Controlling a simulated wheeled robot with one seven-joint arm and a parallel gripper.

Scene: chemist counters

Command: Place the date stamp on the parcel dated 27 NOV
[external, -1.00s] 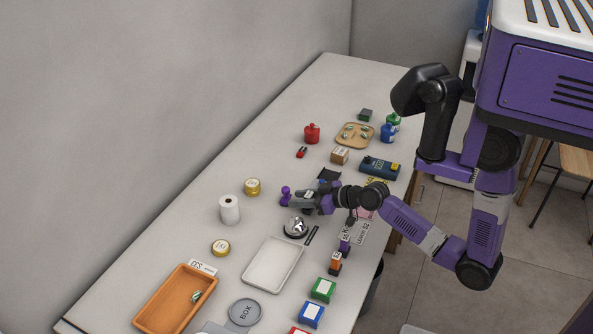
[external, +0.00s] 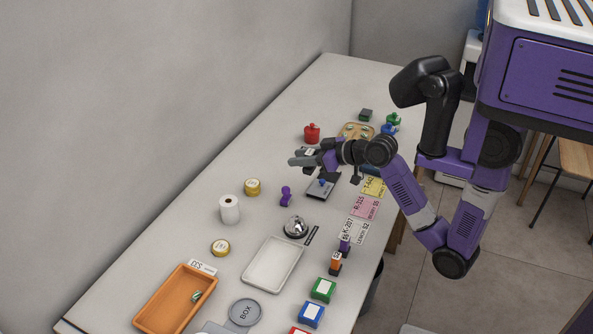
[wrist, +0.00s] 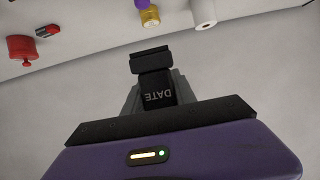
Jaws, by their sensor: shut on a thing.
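My gripper (external: 300,162) is in the air above the middle of the counter, fingers pointing left. It is shut on the date stamp (wrist: 158,92), a dark block marked DATE between the fingers in the wrist view. A small brown box that showed earlier is now hidden behind my arm; it may be a parcel. No 27 NOV date can be read in any view.
Below my gripper lies a dark flat device (external: 323,188). A purple object (external: 286,196), a bell (external: 296,227) and a white roll (external: 229,209) stand nearer. A red container (external: 312,133) stands behind. Label cards (external: 365,207) line the right edge.

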